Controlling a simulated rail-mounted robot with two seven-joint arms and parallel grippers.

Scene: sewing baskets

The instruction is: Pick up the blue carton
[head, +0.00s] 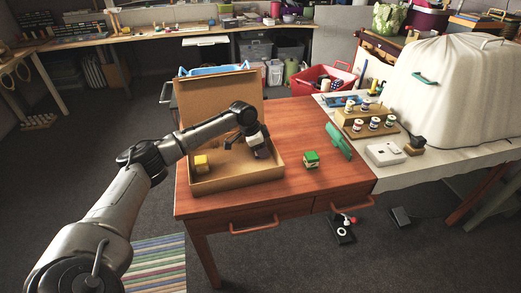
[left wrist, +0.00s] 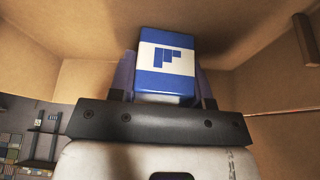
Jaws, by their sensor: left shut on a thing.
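The blue carton (left wrist: 167,70), blue with a white band and a blue mark, stands between the fingers of my left gripper in the left wrist view. My left gripper (head: 261,150) is shut on it, with a finger at each side. In the head view the gripper is low inside the right part of an open cardboard box (head: 238,180), and its own parts largely hide the carton there. I cannot tell whether the carton touches the box floor. My right gripper is in neither view.
The box sits on a red-brown wooden table (head: 300,193), its lid (head: 222,98) raised behind. A yellow block (head: 201,163) lies at the box's left. A green-topped block (head: 311,160) and a green object (head: 338,143) lie to the right. The table's front right is clear.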

